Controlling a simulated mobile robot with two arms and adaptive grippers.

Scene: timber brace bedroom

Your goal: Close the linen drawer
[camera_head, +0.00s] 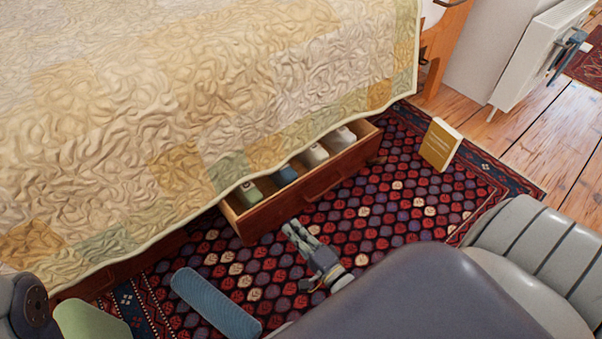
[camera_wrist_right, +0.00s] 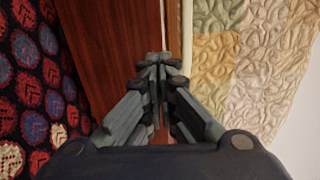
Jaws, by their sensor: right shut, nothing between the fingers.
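The linen drawer (camera_head: 310,188) is wooden and sticks out from under the quilt-covered bed, with its front over the rug. Folded cloths in white, blue and green lie in a row inside it; the quilt hides its back part. My right gripper (camera_head: 293,228) is shut and empty, with its fingertips close to the outside of the drawer front. In the right wrist view my closed fingers (camera_wrist_right: 158,62) point at the red-brown drawer front (camera_wrist_right: 110,35) near its edge; whether they touch it I cannot tell. My left gripper is not in view.
The quilt (camera_head: 130,130) hangs over the drawer. A yellow book (camera_head: 440,145) stands on the patterned rug (camera_head: 390,205) to the right. A blue bolster-like object (camera_head: 215,304) and a green object (camera_head: 88,322) lie at the lower left.

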